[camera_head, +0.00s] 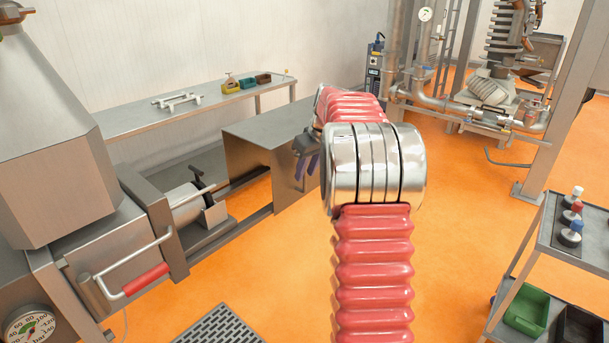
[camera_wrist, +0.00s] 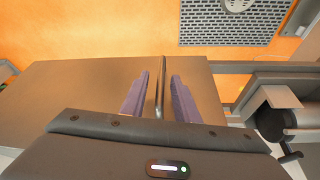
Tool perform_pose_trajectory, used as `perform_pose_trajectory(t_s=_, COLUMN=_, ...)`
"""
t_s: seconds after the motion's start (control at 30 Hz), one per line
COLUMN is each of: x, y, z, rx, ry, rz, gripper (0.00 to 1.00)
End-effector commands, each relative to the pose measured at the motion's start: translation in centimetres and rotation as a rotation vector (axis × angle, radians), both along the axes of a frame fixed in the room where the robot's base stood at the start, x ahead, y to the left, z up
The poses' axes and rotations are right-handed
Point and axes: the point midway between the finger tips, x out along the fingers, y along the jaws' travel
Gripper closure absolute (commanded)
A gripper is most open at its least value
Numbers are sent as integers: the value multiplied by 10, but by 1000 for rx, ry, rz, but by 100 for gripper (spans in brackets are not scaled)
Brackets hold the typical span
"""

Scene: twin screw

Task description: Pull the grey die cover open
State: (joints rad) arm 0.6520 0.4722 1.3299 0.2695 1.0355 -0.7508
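The grey die cover (camera_head: 247,165) is a box-like metal housing at the middle of the head view, with a flat top. In the wrist view its grey-brown face (camera_wrist: 85,85) fills the middle. A thin metal bar (camera_wrist: 161,85), which looks like its handle, runs up and down there. My gripper (camera_wrist: 160,90) has two purple fingers, one on each side of the bar, with gaps visible, so it is open. In the head view my gripper (camera_head: 307,166) is at the cover's right side, partly hidden by my red and silver arm.
A machine with a red-gripped handle (camera_head: 145,281) stands at the left, by a pressure gauge (camera_head: 30,328). A bench (camera_head: 140,118) runs along the wall. A shelf cart (camera_head: 545,245) stands at the right. The orange floor between is clear, with a floor grate (camera_head: 222,325) in front.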

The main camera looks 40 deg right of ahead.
Motion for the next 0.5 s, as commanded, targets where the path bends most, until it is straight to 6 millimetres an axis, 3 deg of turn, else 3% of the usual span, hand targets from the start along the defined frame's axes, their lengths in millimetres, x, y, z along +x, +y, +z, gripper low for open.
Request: perform_pose_trajectory(t_s=0.5, x=-36, y=0, z=81, rx=-3, ry=-1, rz=-1, gripper=72)
